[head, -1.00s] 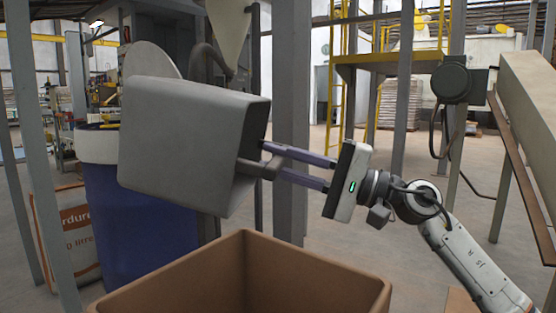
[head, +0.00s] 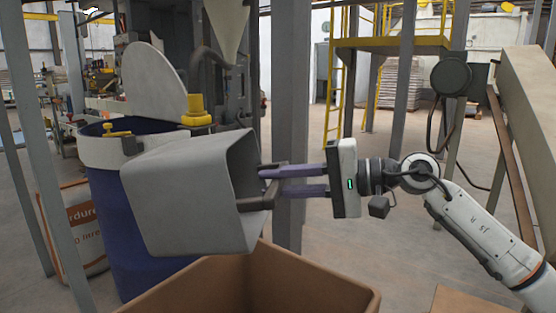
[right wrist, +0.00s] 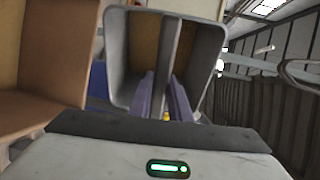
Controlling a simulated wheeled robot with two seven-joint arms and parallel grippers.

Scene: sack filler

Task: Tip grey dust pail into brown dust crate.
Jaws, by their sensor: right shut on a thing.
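The grey dust pail (head: 185,200) hangs tilted on its side in the head view, its mouth facing right towards my right gripper. My right gripper (head: 264,185) is shut on the bar handle (head: 256,203) across the mouth. The pail's lower right part is above the back left rim of the brown dust crate (head: 325,276), at the bottom of the view. In the right wrist view the pail (right wrist: 120,58) shows its open mouth with brownish surfaces inside; I cannot tell whether that is dust. The crate (right wrist: 45,75) is at the left there. My left gripper is not in view.
A blue drum (head: 150,265) with a white rim stands behind the pail, a printed sack (head: 85,225) to its left. A grey post (head: 291,110) rises behind the gripper. A sloping beige chute (head: 528,110) is at the right. Floor behind my right arm is open.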

